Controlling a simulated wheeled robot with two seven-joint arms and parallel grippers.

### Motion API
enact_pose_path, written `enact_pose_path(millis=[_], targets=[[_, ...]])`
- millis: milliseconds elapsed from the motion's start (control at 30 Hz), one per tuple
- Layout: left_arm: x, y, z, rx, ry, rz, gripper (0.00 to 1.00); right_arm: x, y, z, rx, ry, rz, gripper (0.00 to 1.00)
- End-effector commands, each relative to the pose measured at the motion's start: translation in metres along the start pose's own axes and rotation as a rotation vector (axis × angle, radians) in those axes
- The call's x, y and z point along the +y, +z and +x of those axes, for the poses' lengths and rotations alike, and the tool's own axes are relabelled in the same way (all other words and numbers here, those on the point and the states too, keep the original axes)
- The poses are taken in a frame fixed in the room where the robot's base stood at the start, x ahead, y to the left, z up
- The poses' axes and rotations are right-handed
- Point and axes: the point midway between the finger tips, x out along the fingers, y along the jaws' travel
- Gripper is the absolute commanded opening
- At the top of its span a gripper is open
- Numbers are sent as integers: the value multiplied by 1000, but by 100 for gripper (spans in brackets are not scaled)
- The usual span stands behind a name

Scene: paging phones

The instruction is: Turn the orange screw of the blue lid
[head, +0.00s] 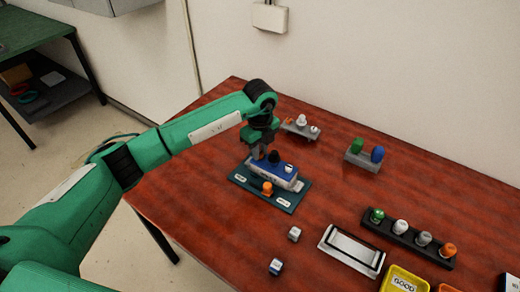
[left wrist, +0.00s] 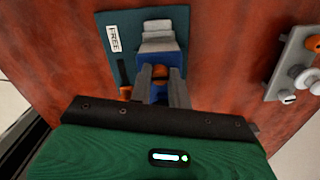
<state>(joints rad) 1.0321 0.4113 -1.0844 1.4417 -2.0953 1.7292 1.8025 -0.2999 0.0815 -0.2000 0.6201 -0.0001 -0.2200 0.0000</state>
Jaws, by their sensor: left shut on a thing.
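The blue lid (head: 281,177) sits on a grey-white body on a dark teal plate (head: 240,180) with white labels. It also shows in the left wrist view (left wrist: 159,93), with a grey block at its far end. My left gripper (head: 261,152) reaches down over the back left end of the lid. In the left wrist view its two grey fingers (left wrist: 161,82) stand on either side of the orange screw (left wrist: 161,71), shut on it. The fingers hide part of the screw and lid. My right gripper is not in view.
An orange knob (head: 267,188) stands on the plate's front side. A grey stand with small knobs (head: 301,128) is behind, and a stand with green and blue knobs (head: 362,155) is further right. Two small cubes, a frame and a dark rack (head: 410,238) lie towards the front right.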

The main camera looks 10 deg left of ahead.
Motion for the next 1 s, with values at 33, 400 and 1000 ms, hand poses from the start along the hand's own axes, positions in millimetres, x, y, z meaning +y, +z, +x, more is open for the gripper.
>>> enact_pose_path(millis=[33,400,1000], targets=[[0,0,0,0,-1,0,0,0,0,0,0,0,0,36],[0,0,0,0,-1,1,28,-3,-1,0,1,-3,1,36],[-1,0,-76,-3,-6,3,28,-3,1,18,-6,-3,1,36]])
